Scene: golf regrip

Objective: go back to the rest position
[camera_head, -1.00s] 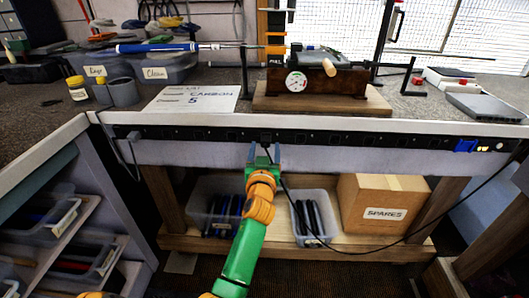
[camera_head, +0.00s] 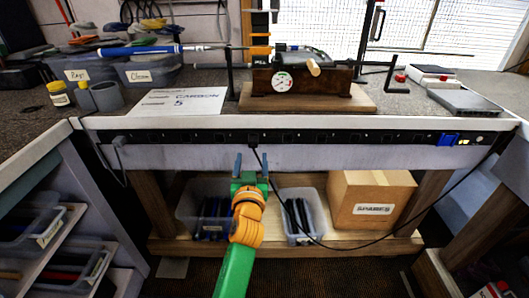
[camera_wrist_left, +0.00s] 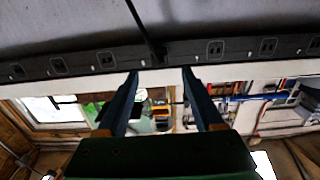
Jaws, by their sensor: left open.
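My left gripper (camera_head: 251,160) is open, with its two blue-grey fingers pointing up and away at the bench front. It is just below a black plug (camera_head: 253,138) seated in the power strip (camera_head: 330,136), apart from it in the picture. The wrist view shows the same open fingers (camera_wrist_left: 160,74) with nothing between them, and the black power strip (camera_wrist_left: 85,63) beyond them. A black cable (camera_head: 283,196) hangs from the plug and passes right of the gripper. My right gripper is not in view.
Under the bench, a left grey bin (camera_head: 187,213), a right bin (camera_head: 318,213) and a cardboard box (camera_head: 390,190) sit on a low shelf (camera_head: 350,244). On the bench, a blue-gripped club (camera_head: 140,49) lies at the vise (camera_head: 318,85). Drawers stand at lower left.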

